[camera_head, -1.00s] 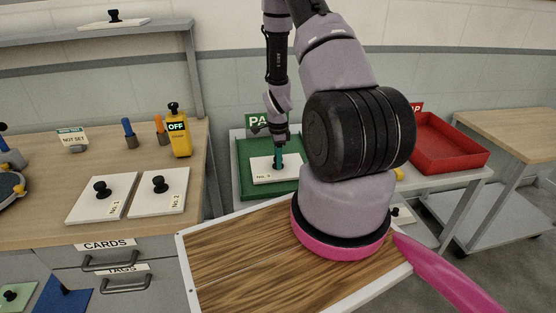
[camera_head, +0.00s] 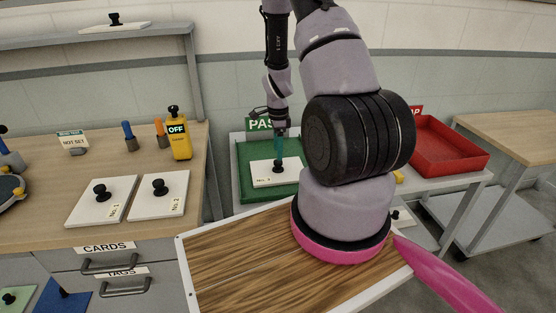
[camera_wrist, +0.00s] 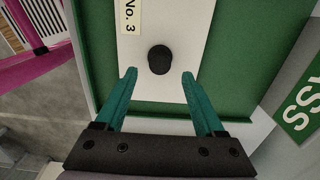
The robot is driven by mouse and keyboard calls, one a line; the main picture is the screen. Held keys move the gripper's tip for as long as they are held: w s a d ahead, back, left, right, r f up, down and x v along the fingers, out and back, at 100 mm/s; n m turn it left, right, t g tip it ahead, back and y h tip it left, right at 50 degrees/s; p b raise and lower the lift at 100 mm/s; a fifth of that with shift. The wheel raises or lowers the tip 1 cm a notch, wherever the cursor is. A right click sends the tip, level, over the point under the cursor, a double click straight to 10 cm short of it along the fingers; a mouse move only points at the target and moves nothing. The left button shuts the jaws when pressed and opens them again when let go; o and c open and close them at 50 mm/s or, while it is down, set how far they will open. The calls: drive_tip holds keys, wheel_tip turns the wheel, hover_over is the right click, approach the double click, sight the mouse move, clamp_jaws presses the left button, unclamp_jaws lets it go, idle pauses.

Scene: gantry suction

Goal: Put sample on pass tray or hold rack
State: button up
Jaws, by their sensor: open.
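A white sample plate labelled No. 3 (camera_head: 273,178) with a black knob lies in the green pass tray (camera_head: 243,172). In the wrist view the plate (camera_wrist: 180,25) and its knob (camera_wrist: 160,59) show just beyond my fingertips, inside the green tray (camera_wrist: 245,40). My gripper (camera_wrist: 159,74) is open and empty, its teal fingers apart with the knob between and ahead of them. In the head view my gripper (camera_head: 279,155) is above the knob. Two more white plates, No. 1 (camera_head: 96,211) and No. 2 (camera_head: 170,203), lie on the wooden bench at left.
A red tray (camera_head: 450,160) stands on the right of the white table. A yellow device marked OFF (camera_head: 178,140) stands on the bench (camera_head: 50,220). Another knobbed plate (camera_head: 115,27) is on the shelf above. My arm hides part of the table's middle.

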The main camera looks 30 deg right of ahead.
drive_tip(key=s+a+r+n+t, duration=0.1)
drive_tip(key=a+r+n, duration=0.1)
drive_tip(key=r, duration=0.7)
drive_tip(key=s+a+r+n+t+y, duration=0.1)
drive_tip(key=a+r+n, duration=0.2)
drive_tip(key=r, duration=0.7)
drive_tip(key=s+a+r+n+t, duration=0.1)
drive_tip(key=s+a+r+n, duration=0.1)
drive_tip(key=r, duration=0.7)
drive_tip(key=s+a+r+n+t+y, duration=0.1)
drive_tip(key=s+a+r+n+t, duration=0.3)
drive_tip(key=s+r+n, duration=0.6)
drive_tip(key=s+a+r, duration=0.2)
drive_tip(key=s+r, duration=0.3)
drive_tip(key=shift+s+a, duration=0.15)
drive_tip(key=shift+s, duration=0.2)
